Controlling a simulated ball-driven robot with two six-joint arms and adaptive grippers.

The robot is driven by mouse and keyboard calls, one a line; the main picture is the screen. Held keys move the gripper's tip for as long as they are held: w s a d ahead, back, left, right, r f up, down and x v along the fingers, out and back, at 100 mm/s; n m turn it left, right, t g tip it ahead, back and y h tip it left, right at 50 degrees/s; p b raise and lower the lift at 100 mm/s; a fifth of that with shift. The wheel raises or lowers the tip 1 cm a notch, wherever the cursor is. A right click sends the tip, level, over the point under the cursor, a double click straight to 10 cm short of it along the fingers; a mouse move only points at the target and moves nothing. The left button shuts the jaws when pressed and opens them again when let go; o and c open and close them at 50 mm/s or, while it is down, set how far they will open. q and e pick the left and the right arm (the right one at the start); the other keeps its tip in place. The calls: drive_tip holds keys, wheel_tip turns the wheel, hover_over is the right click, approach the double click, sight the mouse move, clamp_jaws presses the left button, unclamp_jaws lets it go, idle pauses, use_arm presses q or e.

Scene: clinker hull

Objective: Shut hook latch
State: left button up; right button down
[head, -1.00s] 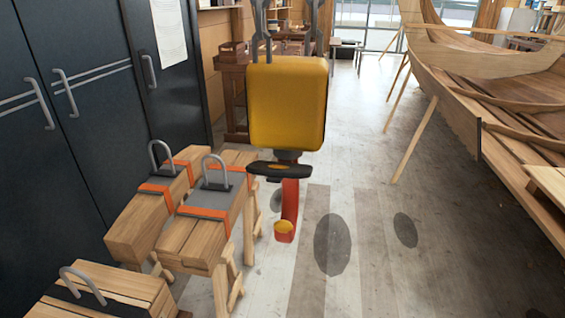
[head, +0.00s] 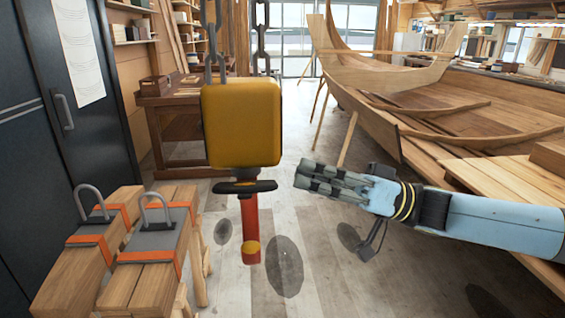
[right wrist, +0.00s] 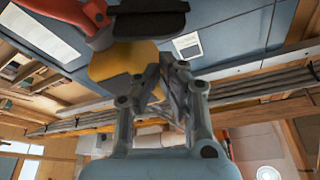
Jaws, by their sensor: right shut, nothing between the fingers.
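A red hook (head: 250,225) hangs below a yellow hoist block (head: 241,122), under a black crosspiece (head: 245,187). I see the hook nearly edge-on, with a yellow patch near its lower end. Whether its latch is open or shut cannot be told. My right gripper (head: 306,176) is shut and empty, to the right of the hook and apart from it in the picture. In the right wrist view my fingers (right wrist: 174,75) overlap the yellow block (right wrist: 120,62). Part of the red hook (right wrist: 70,12) and the black crosspiece (right wrist: 150,22) show at the top. My left gripper is not in view.
Chains (head: 262,40) hold the block from above. Timber blocks with grey shackles (head: 155,205) and orange straps stand at lower left. Dark cabinets (head: 85,90) line the left, and a wooden boat hull (head: 450,125) fills the right. The floor between is open.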

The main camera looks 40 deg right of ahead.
sight(246, 189)
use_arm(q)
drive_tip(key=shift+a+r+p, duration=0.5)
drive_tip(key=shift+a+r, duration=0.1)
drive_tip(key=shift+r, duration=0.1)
use_arm(e)
drive_tip(key=shift+x, duration=2.05)
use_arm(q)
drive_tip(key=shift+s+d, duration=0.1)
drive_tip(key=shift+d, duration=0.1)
use_arm(e)
drive_tip(key=shift+d, duration=0.1)
